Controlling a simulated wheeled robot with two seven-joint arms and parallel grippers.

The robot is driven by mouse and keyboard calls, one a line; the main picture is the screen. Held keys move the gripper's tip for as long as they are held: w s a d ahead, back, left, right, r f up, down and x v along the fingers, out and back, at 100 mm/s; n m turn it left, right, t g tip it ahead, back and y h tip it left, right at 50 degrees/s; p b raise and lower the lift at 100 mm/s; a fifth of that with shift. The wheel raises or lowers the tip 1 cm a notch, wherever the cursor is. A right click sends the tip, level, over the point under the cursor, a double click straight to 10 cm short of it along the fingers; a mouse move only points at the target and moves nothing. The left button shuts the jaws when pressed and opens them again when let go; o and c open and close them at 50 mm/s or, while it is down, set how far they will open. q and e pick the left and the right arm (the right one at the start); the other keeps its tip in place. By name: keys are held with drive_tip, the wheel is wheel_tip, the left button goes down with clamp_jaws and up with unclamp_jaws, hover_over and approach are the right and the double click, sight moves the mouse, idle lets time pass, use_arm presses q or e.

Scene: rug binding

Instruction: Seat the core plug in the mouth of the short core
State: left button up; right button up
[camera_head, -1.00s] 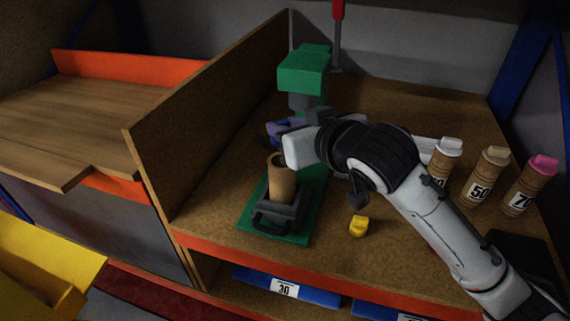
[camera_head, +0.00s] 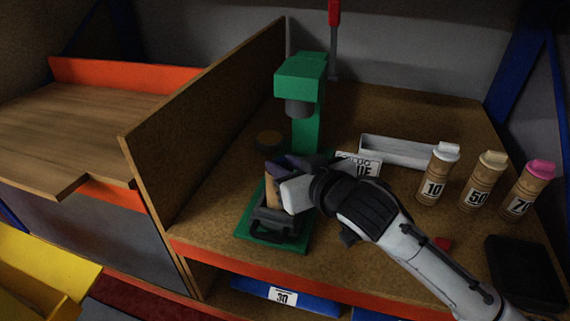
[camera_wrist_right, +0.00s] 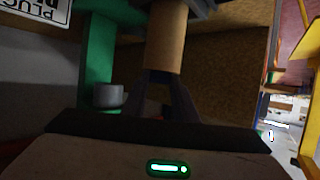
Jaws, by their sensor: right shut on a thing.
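The short core (camera_head: 272,194) is a brown cardboard tube standing upright in the dark holder (camera_head: 268,230) on the green base of the press. It also shows in the right wrist view (camera_wrist_right: 165,40), where its mouth faces the fingers. My right gripper (camera_head: 284,168) is at the top of the core, with its dark purplish fingers (camera_wrist_right: 165,95) close to the mouth. It is shut on what appears to be the core plug, which the fingers hide. I cannot tell whether the plug is in the mouth. My left gripper is not in view.
The green press (camera_head: 305,90) stands behind the core. A wooden divider (camera_head: 205,105) is at its left. A white tray (camera_head: 400,151) and a plug label (camera_head: 362,165) lie behind my right arm. Numbered tubes (camera_head: 437,175) stand at the right. A red piece (camera_head: 442,243) lies near my forearm.

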drive_tip(key=shift+s+f, duration=0.15)
drive_tip(key=shift+f, duration=0.5)
drive_tip(key=o, duration=0.9)
drive_tip(key=shift+f, duration=0.1)
drive_tip(key=shift+o, duration=0.8)
drive_tip(key=shift+f, duration=0.1)
drive_tip(key=shift+r, duration=0.3)
drive_tip(key=r+v, duration=0.1)
drive_tip(key=v, duration=1.1)
drive_tip(key=shift+r, duration=0.25)
drive_tip(key=s+d+f+m+g+h, duration=0.1)
drive_tip(key=s+d+f+g+h, duration=0.15)
drive_tip(key=s+d+f, duration=0.4)
drive_tip(key=s+d+f+m+g+h, duration=0.1)
drive_tip(key=s+d+f+g, duration=0.25)
drive_tip(key=s+f, duration=0.6)
drive_tip(key=s+d+f+m+g+h, duration=0.1)
drive_tip(key=s+d+f+g+h, duration=0.1)
drive_tip(key=s+d+f, duration=0.6)
drive_tip(key=w+a+f+t+y, duration=0.1)
drive_tip(key=w+a+f+t, duration=0.1)
drive_tip(key=f, duration=0.5)
drive_tip(key=w+a+f+t, duration=0.2)
drive_tip(key=w+a+f, duration=0.1)
drive_tip(key=a+f, duration=0.2)
wheel_tip(320, 180, down, 2)
drive_tip(key=shift+w+f+y, duration=0.2)
drive_tip(key=shift+w+y, duration=0.15)
drive_tip(key=shift+w, duration=0.05)
